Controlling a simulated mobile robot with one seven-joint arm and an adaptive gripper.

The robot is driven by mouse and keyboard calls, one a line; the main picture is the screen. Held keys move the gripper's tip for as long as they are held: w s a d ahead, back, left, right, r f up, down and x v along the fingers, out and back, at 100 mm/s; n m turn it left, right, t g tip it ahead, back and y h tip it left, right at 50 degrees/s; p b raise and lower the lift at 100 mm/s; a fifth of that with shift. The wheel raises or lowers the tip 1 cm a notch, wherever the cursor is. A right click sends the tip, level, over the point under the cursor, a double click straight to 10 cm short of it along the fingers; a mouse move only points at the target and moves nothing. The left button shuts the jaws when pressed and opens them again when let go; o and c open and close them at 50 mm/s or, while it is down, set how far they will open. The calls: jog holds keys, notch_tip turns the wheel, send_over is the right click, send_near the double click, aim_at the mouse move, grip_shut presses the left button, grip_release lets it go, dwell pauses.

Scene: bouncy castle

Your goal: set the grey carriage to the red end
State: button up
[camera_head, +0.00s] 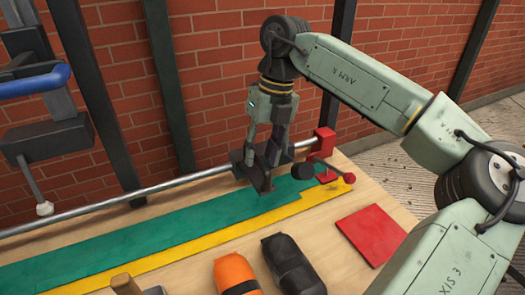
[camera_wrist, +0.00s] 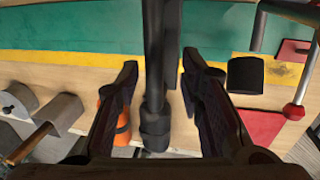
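The grey carriage (camera_head: 238,157) looks like a dark grey block on the metal rail (camera_head: 135,195), close to the rail's right end and partly hidden by my gripper. The red end is a red block (camera_head: 325,140) just right of it. My gripper (camera_head: 264,180) is low in front of the carriage. In the wrist view my gripper (camera_wrist: 160,75) has its fingers apart, with a dark upright bar (camera_wrist: 160,50) between them, probably the carriage's handle. Gaps show on both sides of the bar. I cannot tell how far the carriage is from the red block.
A black knob (camera_head: 303,170) and a rod with a red ball (camera_head: 348,178) stick out near the red end. An orange roll (camera_head: 236,272), a black roll (camera_head: 292,264) and a red square (camera_head: 371,234) lie on the wooden bench. A brick wall stands behind.

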jog(key=shift+r, duration=0.1)
notch_tip(320, 180, up, 12)
jog(key=w+d, duration=0.1)
jog(key=d, duration=0.1)
jog(key=shift+f, duration=0.2)
jog(key=shift+d, duration=0.1)
